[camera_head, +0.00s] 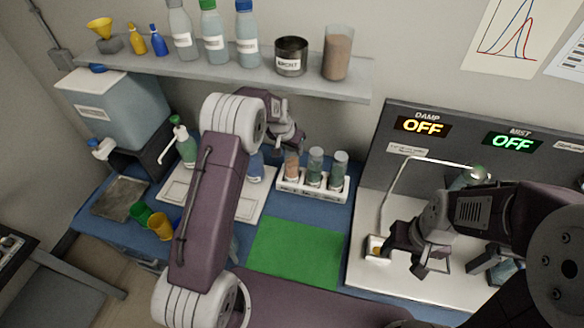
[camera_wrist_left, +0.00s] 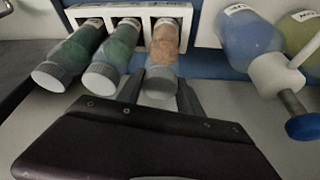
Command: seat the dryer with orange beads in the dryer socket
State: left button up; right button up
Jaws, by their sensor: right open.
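The dryer with orange beads (camera_head: 292,164) stands in the left slot of a white rack (camera_head: 312,193). In the left wrist view, this dryer (camera_wrist_left: 164,46) has its grey cap between the two fingers of my left gripper (camera_wrist_left: 160,92). The fingers lie close along both sides of the cap; whether they press on it is unclear. In the head view, my left gripper (camera_head: 291,138) is over the rack's left end. My right gripper (camera_head: 406,262) is open and empty above the white station base. A small white block with an orange-yellow top (camera_head: 376,248) sits beside it, possibly the dryer socket.
Two dryers with green beads (camera_head: 315,167) share the rack. Bottles (camera_wrist_left: 250,40) stand close beside it. A shelf (camera_head: 190,66) with bottles hangs above. A thin bent tube (camera_head: 388,190) rises by the station. The green mat (camera_head: 296,252) is clear.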

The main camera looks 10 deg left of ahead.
pick_arm(q)
grip_shut()
jog(key=shift+r+b, duration=0.1)
jog(key=shift+b, duration=0.3)
notch_tip(320, 180, up, 6)
jog(key=shift+r+b, duration=0.25)
jog(key=shift+b, duration=0.3)
jog(key=shift+s+r, duration=0.1)
jog(key=shift+s, duration=0.1)
jog(key=s+b, duration=0.6)
jog(key=s, duration=1.3)
jog(key=shift+s, duration=0.25)
